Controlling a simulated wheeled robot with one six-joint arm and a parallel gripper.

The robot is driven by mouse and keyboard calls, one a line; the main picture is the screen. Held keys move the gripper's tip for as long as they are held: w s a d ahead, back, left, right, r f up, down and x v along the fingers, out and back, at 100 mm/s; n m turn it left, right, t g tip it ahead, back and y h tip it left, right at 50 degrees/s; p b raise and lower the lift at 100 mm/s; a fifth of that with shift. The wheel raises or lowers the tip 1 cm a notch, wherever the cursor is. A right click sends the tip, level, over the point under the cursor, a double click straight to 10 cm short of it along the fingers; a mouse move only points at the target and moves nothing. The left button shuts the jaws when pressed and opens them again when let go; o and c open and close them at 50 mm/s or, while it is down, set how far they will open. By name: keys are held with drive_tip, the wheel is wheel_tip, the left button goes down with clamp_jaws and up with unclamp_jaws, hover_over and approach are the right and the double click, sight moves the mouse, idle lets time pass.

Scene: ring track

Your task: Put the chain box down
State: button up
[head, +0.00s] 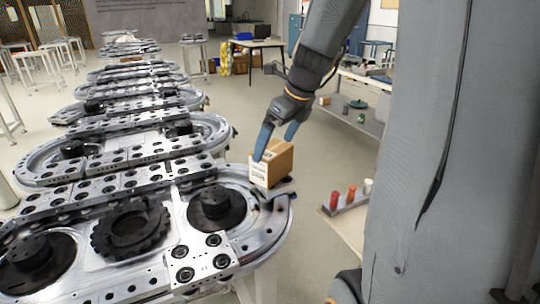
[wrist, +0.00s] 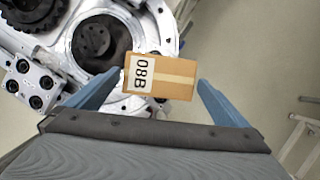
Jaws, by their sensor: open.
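The chain box is a small brown carton (head: 278,163) with a white label and tan tape. In the head view it sits upright at the right end of the nearest ring track (head: 281,221), on or just above the track's edge. In the wrist view the carton (wrist: 160,77) shows the label "08B". My gripper (head: 277,150) comes down over the box from above. In the wrist view the blue fingers of my gripper (wrist: 159,85) stand on either side of the box, with a clear gap at the right finger and a smaller one at the left. The gripper is open.
Several more metal ring tracks (head: 150,135) run back to the left. A small holder with red and white cylinders (head: 350,195) stands at the right. A table with a laptop (head: 255,43) is at the back. Bare floor (head: 225,100) lies between.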

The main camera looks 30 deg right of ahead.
drive_tip(key=shift+v, duration=2.05)
